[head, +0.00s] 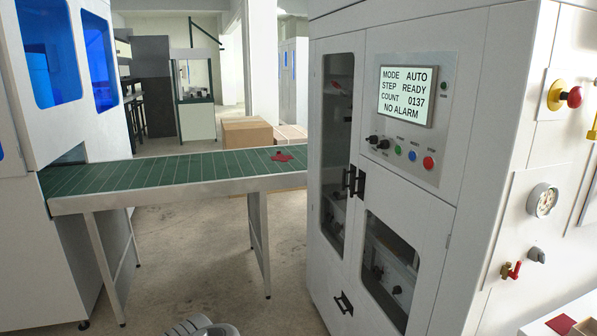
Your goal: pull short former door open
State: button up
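The white former (475,130) stands at the right. Its short door (425,235) is the lower one, under the control panel, with a dark window (389,270). The short door looks shut, flush with the front. A black handle (360,182) is at its upper left corner. Beside it, another black handle (347,179) is on the tall narrow door (335,262), which also looks shut. My gripper does not show. Only a rounded grey part, likely of my arm, shows at the bottom edge, apart from the former.
A green conveyor (170,172) on metal legs runs from a white machine (70,125) to the former, with a red piece (282,157) on it. A third black handle (343,302) is low on the former. The floor (225,265) before the former is clear.

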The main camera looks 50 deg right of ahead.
aim_at(424, 220)
jog(key=z, duration=0.25)
jog(key=i, duration=1.55)
jog(key=z, duration=0.4)
